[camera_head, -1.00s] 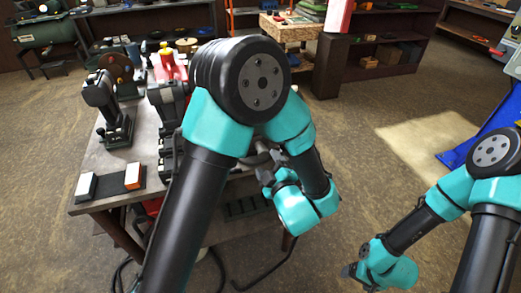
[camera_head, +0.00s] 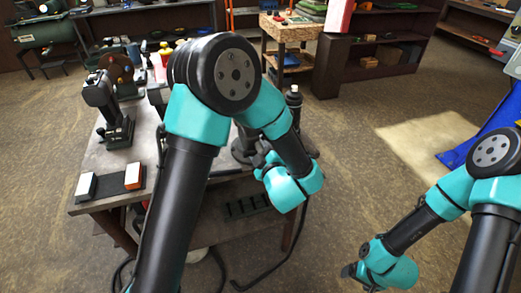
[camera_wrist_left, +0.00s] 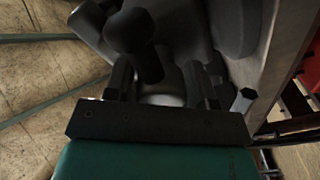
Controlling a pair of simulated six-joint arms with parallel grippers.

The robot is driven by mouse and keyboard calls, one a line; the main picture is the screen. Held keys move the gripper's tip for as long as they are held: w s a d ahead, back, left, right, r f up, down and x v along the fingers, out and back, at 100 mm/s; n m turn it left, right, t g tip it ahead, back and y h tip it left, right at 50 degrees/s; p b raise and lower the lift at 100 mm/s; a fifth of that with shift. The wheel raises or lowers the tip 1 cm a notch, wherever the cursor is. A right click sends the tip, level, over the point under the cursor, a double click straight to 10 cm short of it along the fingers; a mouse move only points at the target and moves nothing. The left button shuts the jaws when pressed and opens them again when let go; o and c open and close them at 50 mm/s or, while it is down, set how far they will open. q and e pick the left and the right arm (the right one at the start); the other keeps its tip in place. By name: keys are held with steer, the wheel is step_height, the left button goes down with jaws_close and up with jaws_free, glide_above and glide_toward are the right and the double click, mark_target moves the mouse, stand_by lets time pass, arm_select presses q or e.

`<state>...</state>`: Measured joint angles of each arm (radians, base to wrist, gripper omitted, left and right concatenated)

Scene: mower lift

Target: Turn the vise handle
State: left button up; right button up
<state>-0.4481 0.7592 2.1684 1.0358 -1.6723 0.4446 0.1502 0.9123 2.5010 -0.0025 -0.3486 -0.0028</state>
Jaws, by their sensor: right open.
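The vise (camera_head: 240,148) is grey metal at the right end of the workbench, mostly hidden by my left arm in the head view. In the left wrist view, a dark rounded knob on a short bar, part of the vise handle (camera_wrist_left: 132,35), leads down to a grey cylinder. My left gripper (camera_head: 262,160) is at the handle. Its two fingers (camera_wrist_left: 163,85) stand apart on either side of the cylinder; whether they touch it is too dark to tell. My right gripper (camera_head: 350,271) is open and empty at the lower right, away from the bench.
The workbench (camera_head: 105,160) holds a dark upright tool (camera_head: 110,110) and a black tray with white and orange blocks (camera_head: 110,181). A black bottle-like thing (camera_head: 293,99) stands behind my left forearm. Bare floor lies to the right of the bench.

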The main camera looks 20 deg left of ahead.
arm_select(q)
steer(key=c, duration=0.6)
steer(key=shift+o, duration=0.2)
steer(key=shift+n, duration=0.4)
steer(key=n, duration=0.7)
steer(key=shift+f+n+h, duration=0.1)
steer(key=shift+n+h, duration=0.2)
steer(key=n, duration=0.4)
steer(key=shift+f, duration=0.1)
steer(key=shift+n+h, duration=0.3)
steer(key=shift+n, duration=1.5)
steer(key=shift+f, duration=0.1)
